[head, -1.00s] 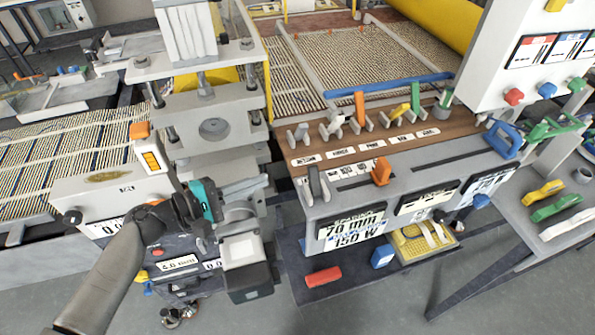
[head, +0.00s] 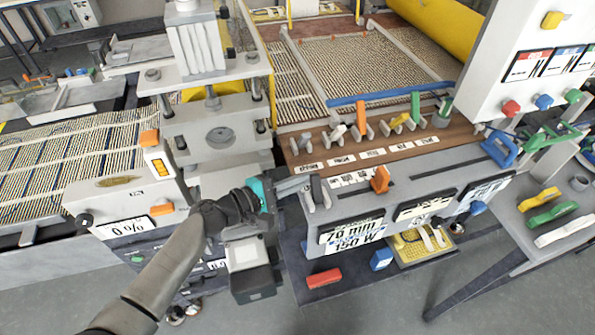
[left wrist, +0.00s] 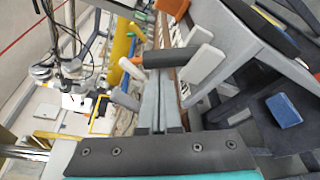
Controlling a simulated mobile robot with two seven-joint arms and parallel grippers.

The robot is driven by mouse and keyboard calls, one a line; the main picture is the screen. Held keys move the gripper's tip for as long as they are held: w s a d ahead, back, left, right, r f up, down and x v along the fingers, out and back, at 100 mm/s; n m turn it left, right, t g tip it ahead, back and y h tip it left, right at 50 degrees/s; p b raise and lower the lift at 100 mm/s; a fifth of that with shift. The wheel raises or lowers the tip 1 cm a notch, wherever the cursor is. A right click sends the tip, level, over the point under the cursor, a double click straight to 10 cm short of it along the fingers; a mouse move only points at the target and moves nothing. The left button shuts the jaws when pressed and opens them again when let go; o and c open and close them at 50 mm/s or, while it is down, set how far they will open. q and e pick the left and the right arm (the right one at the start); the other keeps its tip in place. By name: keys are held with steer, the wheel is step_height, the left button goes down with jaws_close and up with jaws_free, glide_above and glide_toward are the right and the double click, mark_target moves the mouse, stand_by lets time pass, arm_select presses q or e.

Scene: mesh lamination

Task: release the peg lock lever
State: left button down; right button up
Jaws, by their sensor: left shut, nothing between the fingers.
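My left gripper (head: 304,183) reaches in from the left, its teal-trimmed wrist in front of the grey machine block. Its fingers are shut and empty, with the tips beside a grey lever (head: 319,192) at the left front of the console. In the left wrist view the closed fingers (left wrist: 161,82) point at a dark round bar (left wrist: 165,58), close to their tips; I cannot tell whether they touch. Two pale lugs (left wrist: 203,66) stand just right of it. The lever labels are too small to read, so I cannot tell which lever is the peg lock. My right gripper is not in view.
An orange lever (head: 380,180) stands to the right on the same console front. A row of coloured levers, including a tall orange one (head: 361,116), stands on the brown panel behind. A blue bar (head: 390,90) lies behind that row. A red block (head: 323,278) lies below.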

arm_select(q)
steer(key=shift+s+d+r, duration=0.1)
steer(key=shift+s, duration=0.1)
stand_by(0.4)
steer(key=shift+s+m+b, duration=0.1)
steer(key=shift+m+b, duration=0.2)
steer(key=shift+b, duration=0.25)
steer(key=shift+s+d+r+m+t+b, duration=0.15)
steer(key=shift+m+t+b, duration=0.25)
steer(key=shift+b, duration=0.7)
steer(key=s+m+h+b, duration=0.1)
steer(key=m+b, duration=0.2)
steer(key=b, duration=0.3)
steer(key=s+m+h+b, duration=0.1)
steer(key=m+b, duration=0.2)
steer(key=b, duration=0.3)
steer(key=s+d+m+t+b, duration=0.1)
steer(key=m+b, duration=0.2)
steer(key=b, duration=0.3)
steer(key=shift+s+r+h, duration=0.1)
steer(key=shift+r+h, duration=0.2)
steer(key=shift+h, duration=0.1)
steer(key=shift+s+r+m+h+b, duration=0.15)
steer(key=shift+s+m+h+b, duration=0.15)
steer(key=shift+m+b, duration=0.7)
steer(key=shift+b, duration=0.3)
